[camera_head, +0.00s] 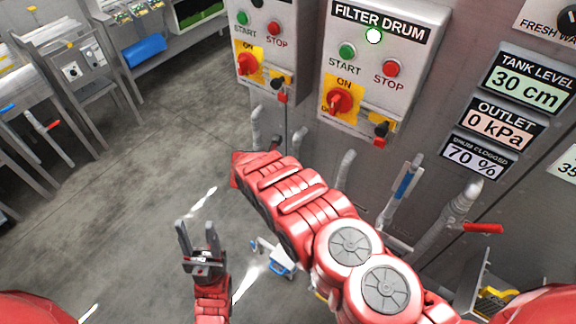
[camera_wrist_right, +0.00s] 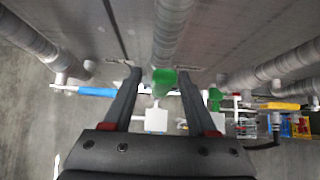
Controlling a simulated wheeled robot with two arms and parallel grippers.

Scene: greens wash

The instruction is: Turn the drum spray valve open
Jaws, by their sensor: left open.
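My right gripper (camera_wrist_right: 160,74) is open in the right wrist view, its two dark fingers spread apart. A green valve handle (camera_wrist_right: 163,82) on a grey pipe shows between its fingertips; I cannot tell whether they touch it. No label shows which valve is the drum spray valve. In the head view my right arm reaches up and left in front of the panel, and its gripper is hidden. A blue-handled valve (camera_head: 405,182) and a red valve handle (camera_head: 483,228) show at the right. My left gripper (camera_head: 197,227) is open and empty above the floor.
The FILTER DRUM control box (camera_head: 375,75) has a lit green lamp, buttons and a red switch. Displays read 30 cm, 0 kPa and 70 %. In the wrist view, another green handle (camera_wrist_right: 215,100) and a blue handle (camera_wrist_right: 97,91) flank the middle pipe.

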